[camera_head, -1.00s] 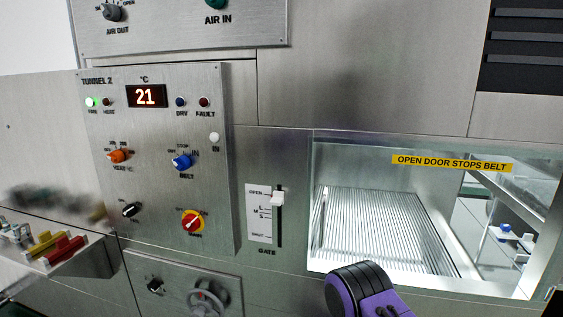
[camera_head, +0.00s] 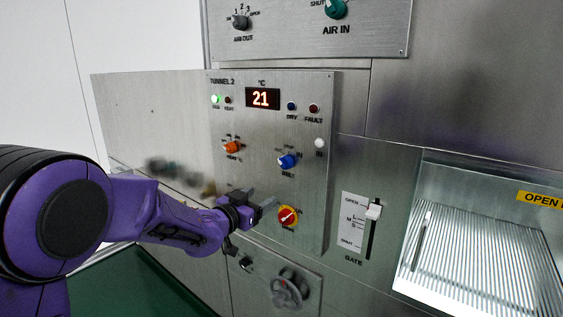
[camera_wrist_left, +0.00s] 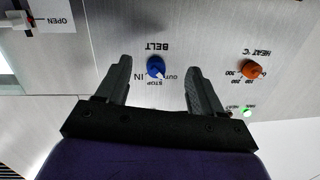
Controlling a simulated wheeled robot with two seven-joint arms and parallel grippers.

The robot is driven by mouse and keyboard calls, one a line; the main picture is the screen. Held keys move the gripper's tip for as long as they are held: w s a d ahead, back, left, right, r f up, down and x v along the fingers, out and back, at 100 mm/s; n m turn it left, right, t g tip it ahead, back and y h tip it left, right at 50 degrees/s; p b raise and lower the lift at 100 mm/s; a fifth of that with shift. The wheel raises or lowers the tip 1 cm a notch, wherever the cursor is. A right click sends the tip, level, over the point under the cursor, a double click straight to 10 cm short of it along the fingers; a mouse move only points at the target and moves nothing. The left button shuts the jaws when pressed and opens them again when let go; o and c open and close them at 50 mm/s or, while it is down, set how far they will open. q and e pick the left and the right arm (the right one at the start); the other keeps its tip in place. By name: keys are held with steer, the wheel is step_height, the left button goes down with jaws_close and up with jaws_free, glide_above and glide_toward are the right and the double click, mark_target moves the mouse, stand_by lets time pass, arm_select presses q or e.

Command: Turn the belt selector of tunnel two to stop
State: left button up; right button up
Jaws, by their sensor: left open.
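The blue belt selector knob (camera_head: 287,161) sits on the steel Tunnel 2 panel (camera_head: 310,225), below the display reading 21. In the left wrist view, where the lettering is upside down, the blue knob (camera_wrist_left: 155,66) shows between the fingers. Its white mark appears to point toward OUT, beside STOP. My left gripper (camera_head: 268,200) is open in front of the panel, lower left of the knob in the head view. The wrist view shows its two spread fingers (camera_wrist_left: 158,64) with nothing held. My right gripper is not in view.
The orange heat knob (camera_head: 231,147) is left of the belt knob, and a red-yellow switch (camera_head: 287,217) is below it. A gate slider (camera_head: 373,211) and an open tunnel bay (camera_head: 480,250) are to the right. A handwheel (camera_head: 288,290) is lower down.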

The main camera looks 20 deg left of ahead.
arm_select(q)
steer(key=m, duration=0.1)
glide_toward(282, 165)
steer(key=shift+t+h, duration=0.4)
steer(key=p+x, duration=0.1)
steer(key=x, duration=0.1)
steer(key=p+x, duration=0.2)
steer(key=x, duration=0.1)
steer(key=p+x, duration=0.1)
steer(key=x, duration=0.2)
steer(key=shift+w+a+f+p, duration=0.1)
steer(key=shift+f+p, duration=0.15)
steer(key=shift+p, duration=0.05)
steer(key=shift+w+f, duration=0.1)
steer(key=shift+w, duration=0.25)
steer(key=c, duration=1)
steer(key=shift+f, duration=0.1)
